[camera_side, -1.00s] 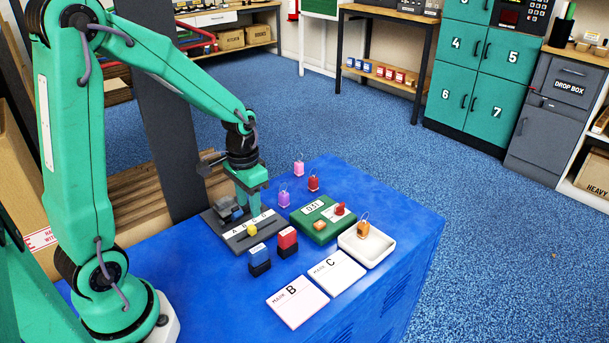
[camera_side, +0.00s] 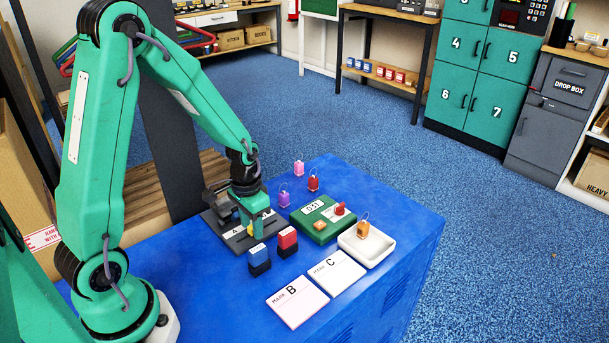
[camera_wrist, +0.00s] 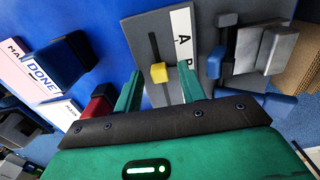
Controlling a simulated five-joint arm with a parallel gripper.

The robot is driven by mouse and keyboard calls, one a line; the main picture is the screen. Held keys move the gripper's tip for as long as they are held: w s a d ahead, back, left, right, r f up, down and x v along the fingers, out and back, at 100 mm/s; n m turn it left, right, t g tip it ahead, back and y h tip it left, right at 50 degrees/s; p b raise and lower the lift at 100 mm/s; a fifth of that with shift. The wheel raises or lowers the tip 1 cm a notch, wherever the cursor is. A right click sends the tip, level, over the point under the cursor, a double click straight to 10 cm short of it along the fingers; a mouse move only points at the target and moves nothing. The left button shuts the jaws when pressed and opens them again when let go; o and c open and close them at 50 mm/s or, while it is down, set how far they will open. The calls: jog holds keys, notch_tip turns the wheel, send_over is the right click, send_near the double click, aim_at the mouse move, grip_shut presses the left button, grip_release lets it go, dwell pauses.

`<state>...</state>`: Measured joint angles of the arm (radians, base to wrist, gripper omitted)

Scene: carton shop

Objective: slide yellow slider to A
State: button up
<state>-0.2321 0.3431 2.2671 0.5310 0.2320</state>
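The yellow slider (camera_wrist: 158,73) sits in a dark slot of the grey panel (camera_wrist: 145,30), which has a white lettered strip (camera_wrist: 182,38) alongside. In the wrist view, A is readable near one end, with part of B beyond it; my finger hides the rest. The slider lies past A, about level with B. My gripper (camera_wrist: 160,78) is open, with one green finger on each side of the slider and visible gaps between. In the side view, my gripper (camera_side: 258,232) is low over the panel and hides most of the slider (camera_side: 250,230).
A blue stamp (camera_side: 259,258) and a red stamp (camera_side: 287,241) stand just in front of the panel. A green scale (camera_side: 318,226) and a white tray (camera_side: 365,248) are to its right. Mark cards (camera_side: 297,301) lie at the front. Grey blocks (camera_wrist: 265,45) rise beside the strip.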

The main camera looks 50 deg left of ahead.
aim_at(241, 240)
grip_shut()
jog(key=shift+s, duration=1.75)
grip_release()
jog(key=shift+r, duration=0.15)
notch_tip(241, 240, up, 8)
jog(key=shift+f, duration=0.2)
jog(key=shift+r, duration=0.1)
